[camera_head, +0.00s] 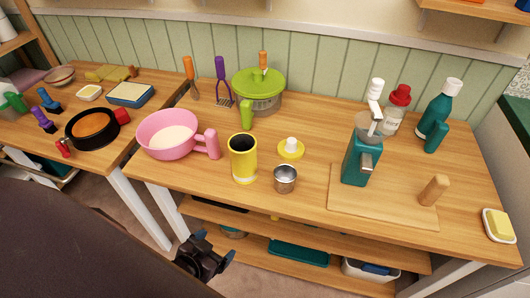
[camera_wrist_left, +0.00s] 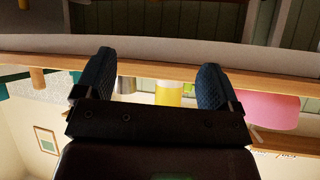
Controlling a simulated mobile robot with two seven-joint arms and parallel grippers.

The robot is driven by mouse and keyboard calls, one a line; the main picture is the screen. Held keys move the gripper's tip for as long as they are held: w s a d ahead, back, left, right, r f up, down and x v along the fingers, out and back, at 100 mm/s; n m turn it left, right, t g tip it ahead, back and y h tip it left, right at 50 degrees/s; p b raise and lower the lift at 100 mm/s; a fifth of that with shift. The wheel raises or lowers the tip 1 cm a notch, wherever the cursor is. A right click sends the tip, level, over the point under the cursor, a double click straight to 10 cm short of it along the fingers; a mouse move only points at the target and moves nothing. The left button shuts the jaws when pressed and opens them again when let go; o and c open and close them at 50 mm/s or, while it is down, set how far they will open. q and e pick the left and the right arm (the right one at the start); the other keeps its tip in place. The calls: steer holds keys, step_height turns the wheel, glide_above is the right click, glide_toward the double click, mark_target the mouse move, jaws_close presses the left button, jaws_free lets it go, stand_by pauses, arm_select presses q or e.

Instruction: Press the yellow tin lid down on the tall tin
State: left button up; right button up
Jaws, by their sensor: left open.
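The tall yellow tin (camera_head: 243,166) stands upright near the front of the table, its top open and its inside dark. The yellow tin lid (camera_head: 290,153) with a white knob lies flat on the table to the right of the tin, apart from it. My left gripper (camera_head: 213,248) is open and empty, low in front of the table edge, below and left of the tin. In the left wrist view, the gripper's two fingers (camera_wrist_left: 152,85) are spread, and the yellow tin (camera_wrist_left: 169,94) shows beyond them. My right gripper is not in view.
A small metal cup (camera_head: 285,180) stands just right of the tin. A pink pan (camera_head: 165,148) is to its left. A green-lidded pot (camera_head: 258,95) stands behind. A board (camera_head: 385,208) with a teal press (camera_head: 357,160) is to the right.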

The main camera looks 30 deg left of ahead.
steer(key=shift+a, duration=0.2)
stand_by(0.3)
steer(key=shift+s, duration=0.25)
arm_select(q)
steer(key=shift+c, duration=0.5)
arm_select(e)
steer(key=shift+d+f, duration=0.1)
